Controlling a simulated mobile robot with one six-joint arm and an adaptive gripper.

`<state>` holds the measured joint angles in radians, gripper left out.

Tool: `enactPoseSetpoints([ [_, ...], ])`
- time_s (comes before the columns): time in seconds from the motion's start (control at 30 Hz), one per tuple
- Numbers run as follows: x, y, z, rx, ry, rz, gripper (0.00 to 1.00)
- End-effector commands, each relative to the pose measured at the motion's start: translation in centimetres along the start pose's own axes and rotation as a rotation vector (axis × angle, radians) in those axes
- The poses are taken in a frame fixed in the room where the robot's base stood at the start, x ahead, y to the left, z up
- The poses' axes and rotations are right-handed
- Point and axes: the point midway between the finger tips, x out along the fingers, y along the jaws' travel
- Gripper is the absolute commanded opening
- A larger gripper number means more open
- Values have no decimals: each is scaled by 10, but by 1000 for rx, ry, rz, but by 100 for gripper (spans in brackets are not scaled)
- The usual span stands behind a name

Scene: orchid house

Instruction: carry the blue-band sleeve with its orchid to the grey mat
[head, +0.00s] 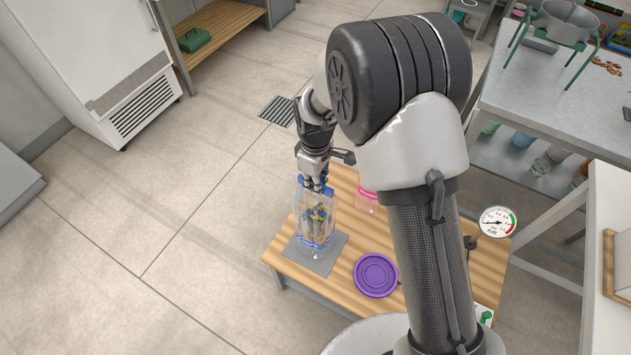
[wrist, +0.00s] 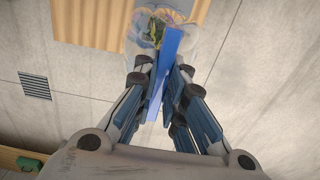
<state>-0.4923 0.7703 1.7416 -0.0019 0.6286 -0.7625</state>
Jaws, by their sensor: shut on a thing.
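The clear blue-band sleeve (head: 315,222) with its orchid (head: 320,212) hangs from my gripper (head: 314,184) in the head view. It covers part of the grey mat (head: 322,262), which lies on the low wooden table. I cannot tell whether the sleeve's bottom touches the mat. In the wrist view my gripper (wrist: 160,92) is shut on the sleeve's top. The blue band (wrist: 168,62) runs between the fingers, and the orchid (wrist: 155,30) shows inside the clear film beyond them.
A purple saucer (head: 376,275) lies on the wooden table (head: 345,292), right of the mat. A pink container (head: 367,199) stands behind, partly hidden by my arm. A pressure gauge (head: 497,222) is at the right. A metal bench (head: 560,105) stands farther right. Open floor lies left.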

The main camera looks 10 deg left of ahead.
Motion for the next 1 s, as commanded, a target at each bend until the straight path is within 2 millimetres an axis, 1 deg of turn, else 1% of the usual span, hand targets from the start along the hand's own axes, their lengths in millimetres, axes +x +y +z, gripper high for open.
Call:
enactPoseSetpoints([
  [0.8,8,0,0,0,0,0,0],
  [0.83,8,0,0,0,0,0,11],
  [1.0,8,0,0,0,0,0,23],
])
